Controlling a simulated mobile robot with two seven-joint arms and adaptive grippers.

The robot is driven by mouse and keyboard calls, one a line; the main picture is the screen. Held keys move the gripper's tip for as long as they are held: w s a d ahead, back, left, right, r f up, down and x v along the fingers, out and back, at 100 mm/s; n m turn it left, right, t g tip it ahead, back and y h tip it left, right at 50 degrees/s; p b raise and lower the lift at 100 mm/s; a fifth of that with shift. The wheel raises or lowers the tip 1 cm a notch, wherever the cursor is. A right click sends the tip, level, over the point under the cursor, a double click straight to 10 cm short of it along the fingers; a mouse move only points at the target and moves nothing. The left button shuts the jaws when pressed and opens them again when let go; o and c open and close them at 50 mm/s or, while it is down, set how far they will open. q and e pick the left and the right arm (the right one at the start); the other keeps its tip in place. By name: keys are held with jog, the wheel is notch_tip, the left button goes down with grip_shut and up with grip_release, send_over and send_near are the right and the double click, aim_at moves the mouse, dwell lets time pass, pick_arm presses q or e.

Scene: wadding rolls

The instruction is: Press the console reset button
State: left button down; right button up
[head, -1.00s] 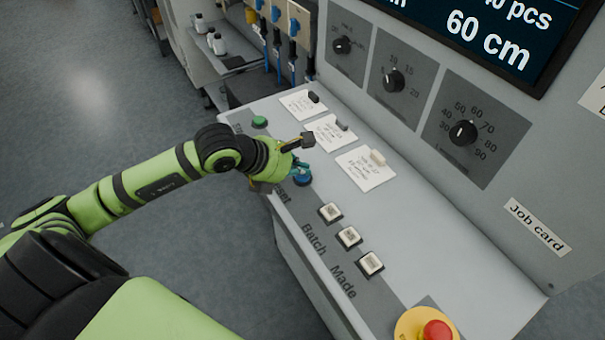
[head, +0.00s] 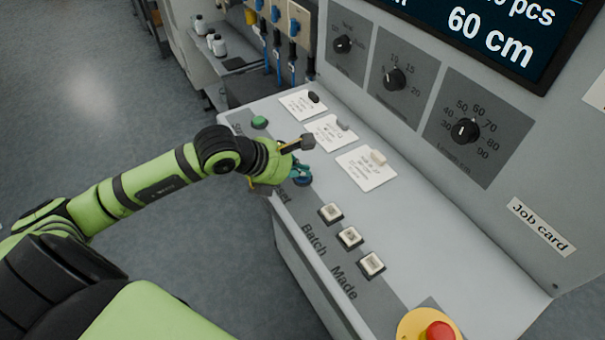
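The blue reset button (head: 303,180) sits on the dark strip along the console's (head: 425,240) front edge, by a label whose visible end reads "et". My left gripper (head: 303,158) is over the console at this button, coming in from the left. Its fingers are partly hidden by the gripper body and overlap the button's upper edge in the picture. I cannot tell whether a finger touches the button or whether the fingers are open or shut. My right gripper is not in view.
A green button (head: 260,122) lies behind my gripper. Several white square buttons, including one (head: 331,212), line the front strip. A red emergency button (head: 438,332) is at the near end. Paper cards (head: 366,169) and knobs (head: 466,131) are behind.

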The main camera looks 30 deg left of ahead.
aim_at(300, 178)
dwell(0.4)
pick_arm(q)
jog(key=shift+r+p, duration=0.35)
jog(key=shift+r, duration=0.4)
jog(key=shift+r+p, duration=1.35)
jog(key=shift+r, duration=1.2)
jog(key=shift+f, duration=0.1)
